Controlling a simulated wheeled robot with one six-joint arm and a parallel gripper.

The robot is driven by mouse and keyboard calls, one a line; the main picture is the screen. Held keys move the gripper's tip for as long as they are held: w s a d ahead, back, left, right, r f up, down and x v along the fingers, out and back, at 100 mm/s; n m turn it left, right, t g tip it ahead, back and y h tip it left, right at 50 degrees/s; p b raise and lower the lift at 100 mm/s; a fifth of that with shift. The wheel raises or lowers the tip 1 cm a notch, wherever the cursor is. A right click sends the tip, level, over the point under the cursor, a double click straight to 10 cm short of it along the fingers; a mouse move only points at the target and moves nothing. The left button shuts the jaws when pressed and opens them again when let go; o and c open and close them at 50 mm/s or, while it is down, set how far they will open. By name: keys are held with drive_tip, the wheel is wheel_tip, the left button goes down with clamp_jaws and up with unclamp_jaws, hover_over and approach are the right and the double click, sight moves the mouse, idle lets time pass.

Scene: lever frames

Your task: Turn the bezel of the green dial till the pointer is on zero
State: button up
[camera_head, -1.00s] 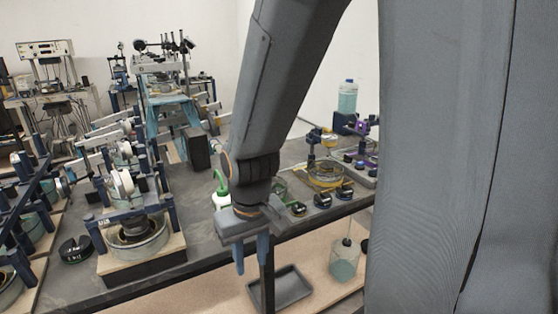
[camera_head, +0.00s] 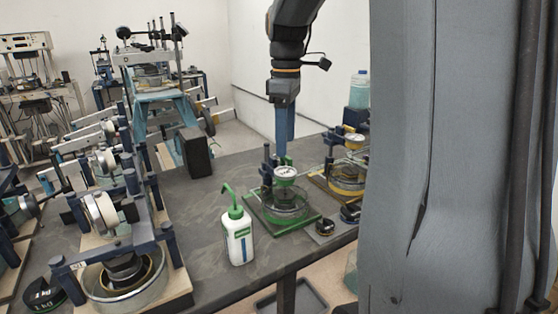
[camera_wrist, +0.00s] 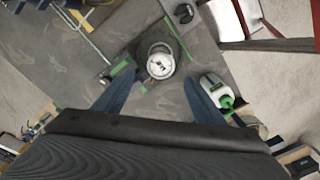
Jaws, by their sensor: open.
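The green dial (camera_head: 286,174) is a white-faced gauge on a stand over a glass dish on a green-edged base (camera_head: 302,224). In the wrist view the dial face (camera_wrist: 160,63) shows between and beyond my fingers; its pointer is too small to read. My gripper (camera_head: 285,150) points down above and just behind the dial in the head view. In the wrist view my gripper (camera_wrist: 158,98) has its two blue fingers wide apart with nothing between them. I cannot tell that either finger touches the dial.
A white wash bottle with a green cap (camera_head: 238,236) stands left of the green base. A yellow-based dial stand (camera_head: 345,180) is to the right. Black weights (camera_head: 325,226) lie near the bench edge. Bare bench (camera_head: 195,225) lies left of the bottle.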

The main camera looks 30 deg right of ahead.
sight(285, 171)
wheel_tip(285, 171, down, 7)
drive_tip(key=shift+f+p, duration=0.2)
drive_tip(key=shift+p, duration=0.4)
drive_tip(key=c, duration=1.1)
drive_tip(key=shift+o, duration=0.2)
